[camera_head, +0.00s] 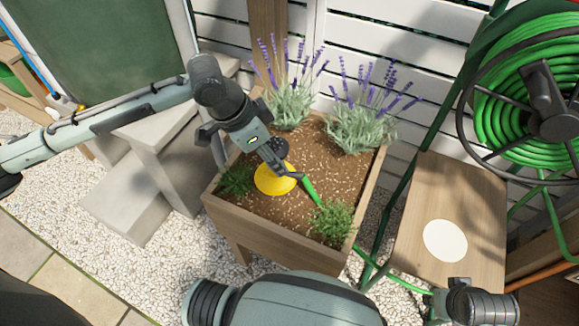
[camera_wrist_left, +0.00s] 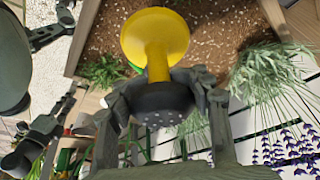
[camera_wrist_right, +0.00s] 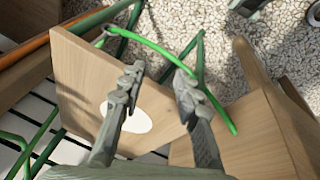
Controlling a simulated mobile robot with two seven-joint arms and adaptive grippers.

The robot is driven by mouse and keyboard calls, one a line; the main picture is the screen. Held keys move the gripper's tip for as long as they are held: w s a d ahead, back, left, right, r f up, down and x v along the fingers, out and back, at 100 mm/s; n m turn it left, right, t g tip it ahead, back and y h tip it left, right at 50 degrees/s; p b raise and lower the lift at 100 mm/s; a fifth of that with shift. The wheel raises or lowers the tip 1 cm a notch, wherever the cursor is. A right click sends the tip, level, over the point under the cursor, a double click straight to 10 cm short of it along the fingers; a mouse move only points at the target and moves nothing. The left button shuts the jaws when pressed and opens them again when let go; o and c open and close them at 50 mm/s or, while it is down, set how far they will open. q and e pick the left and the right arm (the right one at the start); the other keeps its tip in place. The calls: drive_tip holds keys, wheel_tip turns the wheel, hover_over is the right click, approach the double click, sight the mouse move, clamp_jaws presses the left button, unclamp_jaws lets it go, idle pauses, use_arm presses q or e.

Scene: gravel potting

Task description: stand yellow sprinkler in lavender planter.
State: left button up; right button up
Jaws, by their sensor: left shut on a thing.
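The yellow sprinkler (camera_head: 274,180) has a round yellow base, a short stem and a dark head with pale nozzles. My left gripper (camera_head: 270,158) is shut on the dark head, which also shows between its fingers in the left wrist view (camera_wrist_left: 160,98). The base points down over the soil of the wooden lavender planter (camera_head: 262,247), between small green plants. I cannot tell whether the base touches the soil. A green hose (camera_head: 309,190) runs from beside the sprinkler over the planter's front edge. My right gripper (camera_wrist_right: 155,95) is open and empty above a wooden stand.
Two lavender plants (camera_head: 360,122) fill the back of the planter. Small green plants (camera_head: 331,222) grow at its front right and left. The wooden stand (camera_head: 455,190) with a white disc (camera_head: 445,241) and a hose reel (camera_head: 545,100) are at the right. Grey steps (camera_head: 140,195) stand left.

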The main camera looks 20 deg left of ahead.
sight(290, 166)
use_arm(q)
drive_tip(key=shift+w+d+f, duration=0.9)
drive_tip(key=shift+w+d, duration=0.1)
drive_tip(key=shift+w, duration=0.2)
drive_tip(key=shift+w+d+f, duration=0.3)
drive_tip(key=shift+w, duration=0.05)
drive_tip(key=shift+f, duration=0.35)
wheel_tip(290, 166, down, 2)
drive_tip(key=shift+f+b, duration=0.25)
drive_tip(key=shift+b, duration=0.15)
drive_tip(key=shift+f, duration=0.35)
use_arm(e)
drive_tip(key=v, duration=0.2)
drive_tip(key=shift+d+r, duration=0.2)
drive_tip(key=shift+r, duration=0.15)
use_arm(q)
drive_tip(key=shift+f, duration=0.15)
